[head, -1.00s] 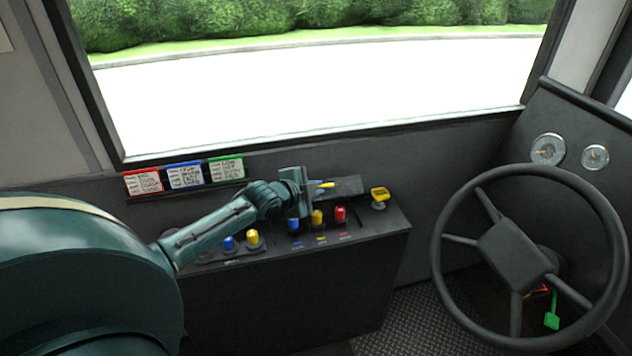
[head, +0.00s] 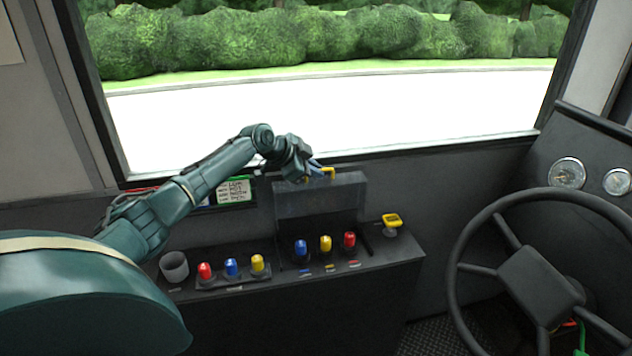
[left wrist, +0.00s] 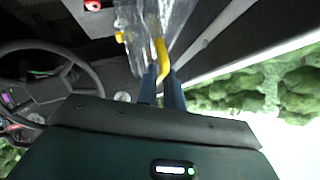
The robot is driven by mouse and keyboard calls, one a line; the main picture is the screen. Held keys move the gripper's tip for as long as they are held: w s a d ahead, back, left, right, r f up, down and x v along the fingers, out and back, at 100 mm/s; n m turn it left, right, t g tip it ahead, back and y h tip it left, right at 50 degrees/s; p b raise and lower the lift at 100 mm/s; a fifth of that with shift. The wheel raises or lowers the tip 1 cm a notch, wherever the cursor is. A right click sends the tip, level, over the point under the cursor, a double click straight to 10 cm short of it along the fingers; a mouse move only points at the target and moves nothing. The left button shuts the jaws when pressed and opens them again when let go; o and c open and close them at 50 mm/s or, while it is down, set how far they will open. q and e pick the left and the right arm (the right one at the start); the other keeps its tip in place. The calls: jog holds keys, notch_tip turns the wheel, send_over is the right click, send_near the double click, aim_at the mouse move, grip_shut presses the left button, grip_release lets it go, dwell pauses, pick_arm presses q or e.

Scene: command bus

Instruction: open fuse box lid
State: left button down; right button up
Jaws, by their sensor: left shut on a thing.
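The fuse box lid (head: 320,198) is a dark grey panel standing raised, close to upright, at the back of the dark console. Its yellow handle (head: 329,172) shows at its top edge. My left gripper (head: 316,170) is shut on that handle. In the left wrist view the two blue-grey fingers (left wrist: 161,84) close around the yellow handle (left wrist: 160,58), with the pale, shiny lid (left wrist: 182,20) behind it. In front of the lid stand a blue fuse (head: 301,247), a yellow fuse (head: 326,243) and a red fuse (head: 349,240). My right gripper is in neither view.
Left on the console are a grey cup-like holder (head: 174,266) and another red (head: 205,270), blue (head: 231,267) and yellow (head: 257,263) row. A yellow-topped knob (head: 391,221) stands right of the lid. The steering wheel (head: 540,280) is at right; the windshield is behind.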

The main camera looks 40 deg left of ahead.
pick_arm(q)
jog(key=shift+w+a, duration=0.2)
dwell(0.3)
jog(key=c, duration=1.5)
grip_release()
jog(key=shift+b+v, duration=0.55)
jog(key=shift+v, duration=6)
